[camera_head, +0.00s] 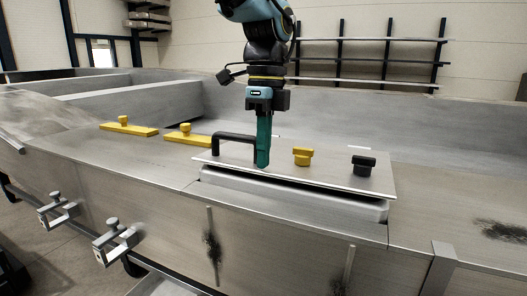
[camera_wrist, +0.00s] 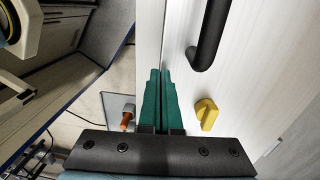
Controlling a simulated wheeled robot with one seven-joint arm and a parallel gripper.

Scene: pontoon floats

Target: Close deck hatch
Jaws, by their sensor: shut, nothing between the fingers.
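The deck hatch lid (camera_head: 330,175) is a flat grey metal plate above a raised pale rim (camera_head: 300,194) on the deck. A dark gap shows between the plate and the rim along the near side. The lid carries a black bar handle (camera_head: 232,136) at its left, a yellow knob (camera_head: 303,157) and a black knob (camera_head: 364,167). My gripper (camera_head: 262,165) has green fingers, shut and empty, pointing down at the lid's near edge, right of the handle. In the wrist view the fingertips (camera_wrist: 160,72) are beside the lid edge; the handle (camera_wrist: 208,38) and yellow knob (camera_wrist: 205,113) lie right of them. Contact cannot be told.
Two yellow bars with knobs (camera_head: 128,127) (camera_head: 188,136) lie on the deck at left. Clamps (camera_head: 115,243) stick out from the near side wall. An empty wall rack (camera_head: 365,60) stands behind. The deck right of the hatch is clear.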

